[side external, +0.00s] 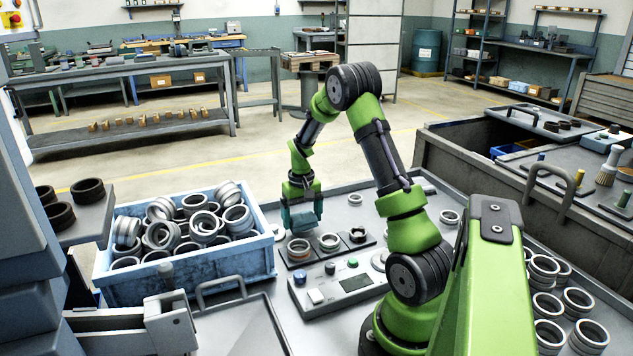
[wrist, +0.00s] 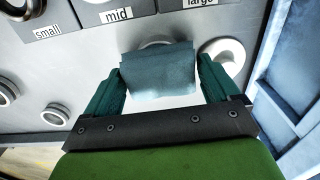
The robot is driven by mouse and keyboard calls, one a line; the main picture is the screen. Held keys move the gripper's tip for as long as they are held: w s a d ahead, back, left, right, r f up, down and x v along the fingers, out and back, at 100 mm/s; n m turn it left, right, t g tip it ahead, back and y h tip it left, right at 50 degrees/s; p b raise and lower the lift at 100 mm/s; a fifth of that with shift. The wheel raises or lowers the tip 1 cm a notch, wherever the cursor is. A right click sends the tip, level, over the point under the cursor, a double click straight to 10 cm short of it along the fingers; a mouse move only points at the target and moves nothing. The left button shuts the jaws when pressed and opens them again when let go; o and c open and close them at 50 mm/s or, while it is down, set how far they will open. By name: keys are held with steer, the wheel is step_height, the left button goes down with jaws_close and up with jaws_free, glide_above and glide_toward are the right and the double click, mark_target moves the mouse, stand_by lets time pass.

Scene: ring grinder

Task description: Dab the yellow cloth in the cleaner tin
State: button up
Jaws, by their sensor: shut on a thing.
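My gripper (side external: 301,226) hangs over the grey worktop, behind the sorting plate. In the wrist view my gripper (wrist: 160,72) has teal fingers shut on a blue-grey cloth (wrist: 158,78), which hangs between them. The cloth looks blue-grey, not yellow; I see no yellow cloth. A white-rimmed round thing (wrist: 222,56) sits just beyond the right finger; I cannot tell whether it is the cleaner tin. Another round rim (wrist: 155,43) is partly hidden behind the cloth. No clearly marked cleaner tin shows in the side view.
A blue crate (side external: 190,274) full of metal rings stands left of my gripper. The sorting plate (wrist: 78,42) is labelled small, mid and large. A control box (side external: 335,287) with buttons sits in front. Loose rings (side external: 550,305) stand at the right. A sunken bench (side external: 470,165) holds a brush (side external: 608,165).

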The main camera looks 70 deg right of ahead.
mark_target(302, 215)
steer(key=shift+r, duration=3.45)
